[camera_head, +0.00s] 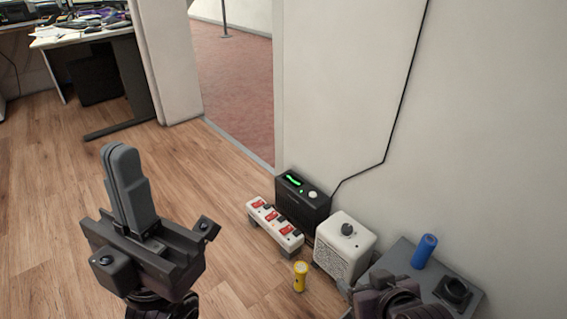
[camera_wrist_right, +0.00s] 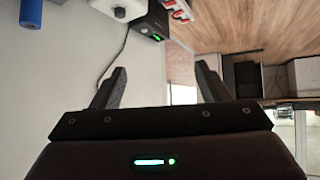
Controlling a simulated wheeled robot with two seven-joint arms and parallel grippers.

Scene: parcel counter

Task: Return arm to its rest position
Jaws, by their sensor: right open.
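My left gripper (camera_head: 122,150) stands at the left of the head view with its grey fingers pointing up. The fingers lie together in the middle of the rail with nothing visible between them. My right gripper (camera_head: 392,298) shows only partly at the bottom right of the head view, in front of a grey stand. In the right wrist view my right gripper (camera_wrist_right: 160,85) has its two dark fingers wide apart and nothing between them.
By the wall are a black box (camera_head: 303,203) with green lights, a power strip (camera_head: 274,225), a white box (camera_head: 343,245), a yellow flashlight (camera_head: 300,276) and a grey stand (camera_head: 398,262) with a blue cylinder (camera_head: 424,251). A desk (camera_head: 80,36) stands far left. The wooden floor between is clear.

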